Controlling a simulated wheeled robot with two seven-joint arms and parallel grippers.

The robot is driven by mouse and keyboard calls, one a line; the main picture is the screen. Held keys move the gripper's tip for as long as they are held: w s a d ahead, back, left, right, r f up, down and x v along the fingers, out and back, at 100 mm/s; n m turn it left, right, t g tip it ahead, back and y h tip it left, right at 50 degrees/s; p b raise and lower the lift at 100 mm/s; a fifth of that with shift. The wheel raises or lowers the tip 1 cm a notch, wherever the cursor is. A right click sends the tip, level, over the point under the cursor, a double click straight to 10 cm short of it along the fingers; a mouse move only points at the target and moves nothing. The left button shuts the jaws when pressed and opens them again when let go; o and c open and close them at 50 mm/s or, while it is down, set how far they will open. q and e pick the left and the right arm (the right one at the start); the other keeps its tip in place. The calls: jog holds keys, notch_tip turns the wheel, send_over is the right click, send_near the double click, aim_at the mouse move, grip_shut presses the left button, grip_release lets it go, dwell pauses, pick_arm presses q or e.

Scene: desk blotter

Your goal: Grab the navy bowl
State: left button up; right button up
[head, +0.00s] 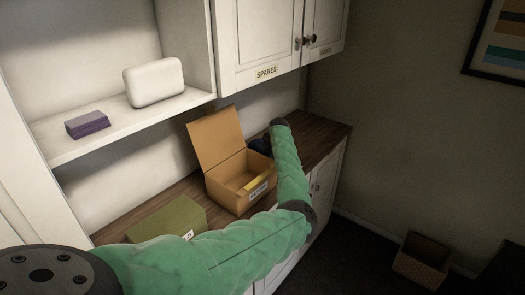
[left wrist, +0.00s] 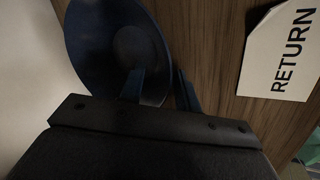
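The navy bowl (left wrist: 112,40) lies at the upper left of the left wrist view, on the wood counter close to a pale wall. In the head view a dark blue patch of the bowl (head: 259,146) shows behind the open cardboard box, mostly hidden by the box and my arm. My left gripper (left wrist: 160,88) is open at the bowl's near rim. One finger is over the inside of the bowl and the other is just outside the rim, with a gap between them. I cannot tell whether either finger touches it. My right gripper is not in view.
An open cardboard box (head: 226,190) stands on the counter beside my left arm. A green box (head: 168,220) is nearer. A white card (left wrist: 280,55) reading RETURN lies right of the bowl. A shelf above holds a white case (head: 154,82) and purple pads (head: 87,124).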

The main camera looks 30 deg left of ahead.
pick_arm(q)
jog(key=shift+f, duration=0.15)
grip_shut()
dwell(0.5)
